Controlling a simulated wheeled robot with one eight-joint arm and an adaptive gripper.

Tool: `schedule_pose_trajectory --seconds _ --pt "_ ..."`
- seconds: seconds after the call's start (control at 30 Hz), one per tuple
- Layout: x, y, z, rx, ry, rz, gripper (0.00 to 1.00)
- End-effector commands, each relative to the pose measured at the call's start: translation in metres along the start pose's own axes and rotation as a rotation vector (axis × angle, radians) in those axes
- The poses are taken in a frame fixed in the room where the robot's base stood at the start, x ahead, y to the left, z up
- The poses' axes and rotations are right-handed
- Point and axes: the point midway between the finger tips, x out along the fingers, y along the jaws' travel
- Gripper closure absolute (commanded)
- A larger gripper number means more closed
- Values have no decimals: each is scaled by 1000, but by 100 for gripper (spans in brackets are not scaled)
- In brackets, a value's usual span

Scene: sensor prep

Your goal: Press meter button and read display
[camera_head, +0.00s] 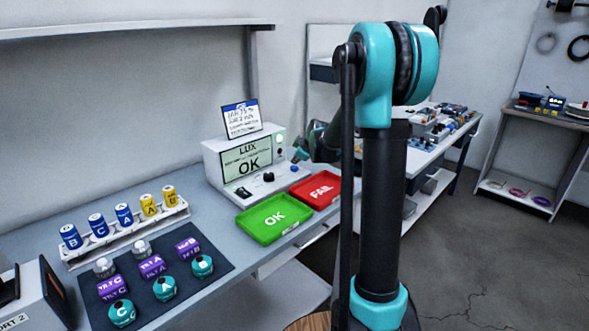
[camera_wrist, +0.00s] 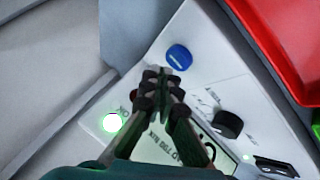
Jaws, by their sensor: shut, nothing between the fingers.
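The white meter (camera_head: 215,160) stands on the bench, and its display (camera_head: 247,158) reads "LUX" over a large "OK", with a small line between them that I cannot read. A green lamp on it is lit (camera_wrist: 111,122). A round blue button (camera_wrist: 179,56) shows on its panel in the wrist view. My gripper (camera_wrist: 163,76) is shut and empty over the panel, with its fingertips just short of the blue button in the picture; I cannot tell whether they touch anything. It also shows at the meter's right side in the head view (camera_head: 300,152), partly behind my arm.
A green OK tray (camera_head: 254,235) and a red FAIL tray (camera_head: 303,202) lie before the meter. A black knob (camera_wrist: 228,124) sits on its panel. A card (camera_head: 241,117) stands on top. Left are a rack (camera_head: 115,240) of labelled cells and a dark mat (camera_head: 215,266) with several parts.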

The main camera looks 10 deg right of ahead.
Motion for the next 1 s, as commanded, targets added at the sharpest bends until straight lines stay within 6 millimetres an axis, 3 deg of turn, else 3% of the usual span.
schedule_pose_trajectory --seconds 0.7,1.0 --pt "-34 24 -24 0 0 0 100" --pt "-35 25 -25 0 0 0 100"
